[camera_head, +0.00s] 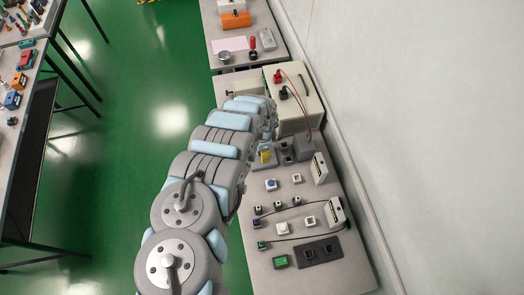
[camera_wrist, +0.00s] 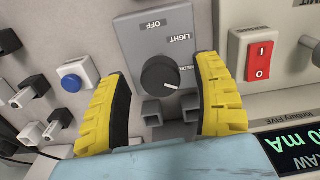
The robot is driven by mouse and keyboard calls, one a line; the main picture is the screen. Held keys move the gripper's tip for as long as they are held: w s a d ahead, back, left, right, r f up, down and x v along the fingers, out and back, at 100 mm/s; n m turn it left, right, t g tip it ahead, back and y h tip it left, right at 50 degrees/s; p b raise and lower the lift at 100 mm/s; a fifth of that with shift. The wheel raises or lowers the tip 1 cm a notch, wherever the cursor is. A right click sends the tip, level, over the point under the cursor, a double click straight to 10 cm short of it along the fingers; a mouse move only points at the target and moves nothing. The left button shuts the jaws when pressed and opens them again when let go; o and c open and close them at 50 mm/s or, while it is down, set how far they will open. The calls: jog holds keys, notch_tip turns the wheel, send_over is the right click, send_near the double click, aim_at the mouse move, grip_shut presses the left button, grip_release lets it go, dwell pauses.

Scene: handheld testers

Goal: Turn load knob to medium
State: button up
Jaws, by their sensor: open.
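The load knob (camera_wrist: 160,77) is a round dark grey dial on a grey panel (camera_wrist: 130,40) in the wrist view. Its white pointer mark points to the right of the picture, slightly downward. OFF and LIGHT labels show above it. A partly visible label starting with "MED" lies just right of the knob, near the right finger. My gripper (camera_wrist: 163,72) has yellow-and-black fingers spread wide, one on each side of the knob, apart from it. In the head view my gripper (camera_head: 265,155) is low over the bench, and the knob cannot be made out.
A red rocker switch (camera_wrist: 258,60) and a green-lit display (camera_wrist: 296,140) are at the right. A blue button (camera_wrist: 75,75) and several plugs are at the left. Two grey square sockets (camera_wrist: 178,110) sit below the knob. A beige tester box (camera_head: 297,105) stands beside the wall.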

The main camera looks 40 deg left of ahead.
notch_tip(320, 180, up, 11)
jog(key=shift+r, duration=0.15)
dwell(0.8)
jog(key=shift+r, duration=0.1)
dwell(0.5)
